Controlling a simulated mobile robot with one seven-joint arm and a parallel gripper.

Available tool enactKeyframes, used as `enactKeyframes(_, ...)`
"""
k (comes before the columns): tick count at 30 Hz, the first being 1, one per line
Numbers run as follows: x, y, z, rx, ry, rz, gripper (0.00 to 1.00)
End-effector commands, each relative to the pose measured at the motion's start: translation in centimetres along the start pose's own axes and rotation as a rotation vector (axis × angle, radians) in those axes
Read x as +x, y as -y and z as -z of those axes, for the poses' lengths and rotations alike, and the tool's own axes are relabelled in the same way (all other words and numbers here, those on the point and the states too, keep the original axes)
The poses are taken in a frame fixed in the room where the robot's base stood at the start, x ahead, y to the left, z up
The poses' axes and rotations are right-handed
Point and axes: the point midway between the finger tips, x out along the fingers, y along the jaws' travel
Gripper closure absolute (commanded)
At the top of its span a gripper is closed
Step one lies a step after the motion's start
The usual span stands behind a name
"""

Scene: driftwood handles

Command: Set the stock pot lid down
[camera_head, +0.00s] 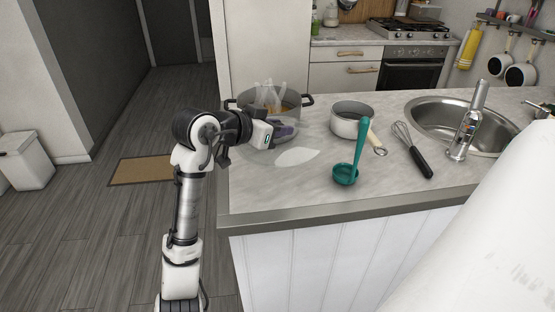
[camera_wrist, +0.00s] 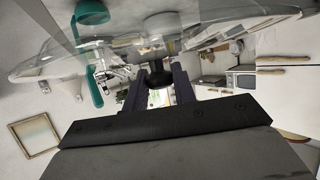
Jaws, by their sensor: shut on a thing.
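My gripper (camera_head: 282,132) is shut on the black knob (camera_wrist: 158,79) of the clear glass stock pot lid (camera_head: 297,157). The lid also shows in the wrist view (camera_wrist: 240,25) as a wide transparent disc beyond my fingers (camera_wrist: 184,86). In the head view the lid is in front of the stock pot (camera_head: 290,102), over the left part of the counter. Its outline is faint, and I cannot tell whether its rim touches the counter. The pot has dark side handles, something yellow inside and a whitish haze above; my wrist partly hides it.
A teal ladle (camera_head: 346,172), a small saucepan (camera_head: 347,126) and a whisk (camera_head: 424,165) are on the counter (camera_head: 262,196) right of the lid. Bare counter lies in front of the lid.

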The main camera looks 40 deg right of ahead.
Motion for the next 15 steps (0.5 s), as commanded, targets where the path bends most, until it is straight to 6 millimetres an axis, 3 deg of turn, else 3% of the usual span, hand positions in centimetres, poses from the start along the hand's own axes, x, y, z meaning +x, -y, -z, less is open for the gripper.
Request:
enactKeyframes(6, 1.6, 0.0, -4.1, -0.005, -0.001, -0.001, 1.0)
enactKeyframes(15, 2.8, 0.0, -6.6, -0.003, 0.0, -0.001, 1.0)
